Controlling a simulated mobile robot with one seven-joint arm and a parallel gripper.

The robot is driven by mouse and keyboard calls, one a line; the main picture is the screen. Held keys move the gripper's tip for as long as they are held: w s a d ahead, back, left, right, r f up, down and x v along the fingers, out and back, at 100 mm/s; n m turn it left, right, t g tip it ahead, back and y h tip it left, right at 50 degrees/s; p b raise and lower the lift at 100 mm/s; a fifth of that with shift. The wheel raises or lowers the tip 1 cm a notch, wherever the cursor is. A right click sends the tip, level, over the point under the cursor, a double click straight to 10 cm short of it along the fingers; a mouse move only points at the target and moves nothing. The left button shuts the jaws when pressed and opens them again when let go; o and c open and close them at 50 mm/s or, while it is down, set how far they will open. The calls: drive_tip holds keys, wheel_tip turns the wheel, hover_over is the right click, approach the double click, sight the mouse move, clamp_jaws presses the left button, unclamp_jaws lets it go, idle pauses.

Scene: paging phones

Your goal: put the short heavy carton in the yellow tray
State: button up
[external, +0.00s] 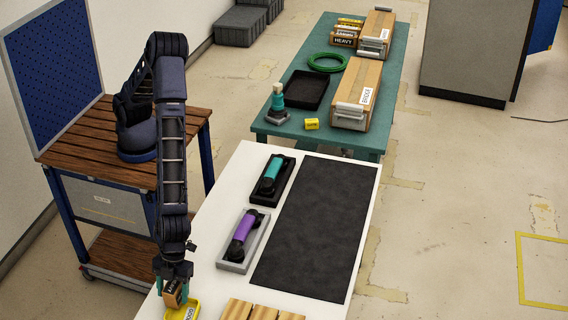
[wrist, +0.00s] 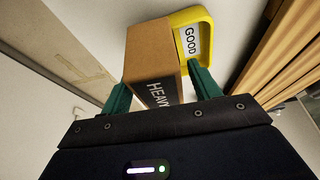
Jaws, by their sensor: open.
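The short brown carton (wrist: 150,55) with a black HEAVY label stands between the two green fingers of my gripper (wrist: 160,88) in the wrist view. The jaws are open around it. The yellow tray (wrist: 207,17) with a GOOD label shows right behind the carton. In the external view my gripper (external: 172,287) is low at the front of the white table, with the carton (external: 173,299) under it and the yellow tray (external: 194,302) partly cut off by the lower edge. Whether the carton rests inside the tray or at its edge I cannot tell.
Wooden-coloured blocks (external: 262,311) lie right of the tray. Purple (external: 242,232) and teal (external: 271,174) handsets sit in cradles beyond, beside a dark mat (external: 318,222). The teal table (external: 300,128) behind holds cartons, a black tray (external: 306,89) and a green ring (external: 326,62).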

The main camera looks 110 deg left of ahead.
drive_tip(key=v, duration=1.1)
drive_tip(key=shift+d+r, duration=0.1)
drive_tip(key=shift+r, duration=0.2)
drive_tip(key=s+a+r+n+t+y, duration=0.1)
drive_tip(key=a+r+n, duration=0.2)
drive_tip(key=a+r, duration=0.65)
drive_tip(key=a+r+n+t+y, duration=0.1)
drive_tip(key=a+r+n, duration=0.25)
drive_tip(key=a, duration=1.15)
drive_tip(key=s+a+r+n+t+y, duration=0.1)
drive_tip(key=a+r+n+t, duration=0.1)
drive_tip(key=a+r, duration=0.75)
drive_tip(key=s+a+n, duration=0.4)
drive_tip(key=s+a, duration=0.6)
drive_tip(key=a, duration=0.3)
drive_tip(key=s+a+n+y, duration=0.1)
drive_tip(key=s+a+n, duration=0.4)
drive_tip(key=s+a, duration=0.6)
drive_tip(key=shift+a+r+t, duration=0.3)
drive_tip(key=shift+a+r, duration=0.05)
drive_tip(key=shift+a, duration=0.6)
drive_tip(key=shift+n, duration=0.25)
